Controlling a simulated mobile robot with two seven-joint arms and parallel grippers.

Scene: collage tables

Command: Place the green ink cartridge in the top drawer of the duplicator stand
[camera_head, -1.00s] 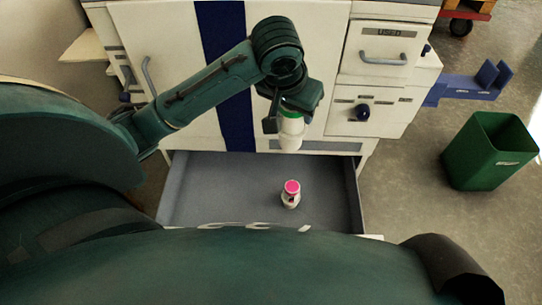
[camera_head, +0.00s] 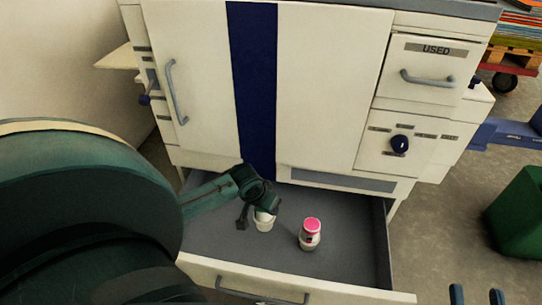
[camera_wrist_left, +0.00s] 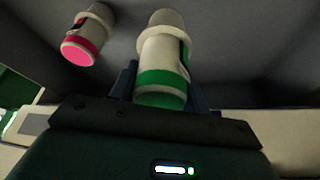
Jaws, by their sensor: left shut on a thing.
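My left gripper (camera_head: 253,214) is low inside the open grey drawer (camera_head: 354,240) of the duplicator stand. It is shut on the green ink cartridge (camera_head: 264,222), a white bottle with a green band. In the left wrist view the green cartridge (camera_wrist_left: 163,62) sits between the fingers, green end toward the gripper. I cannot tell whether it touches the drawer floor. A pink-topped cartridge (camera_head: 310,235) stands upright in the drawer to its right, apart from it. My right gripper (camera_head: 477,294) shows only two fingertips at the lower right edge, spread apart and empty.
The white drawer front (camera_head: 280,289) with its handle is nearest me. The white duplicator (camera_head: 333,80) rises behind the drawer, with a compartment marked USED (camera_head: 428,75). A green bin (camera_head: 520,215) stands on the floor at right. Free drawer floor lies around the cartridges.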

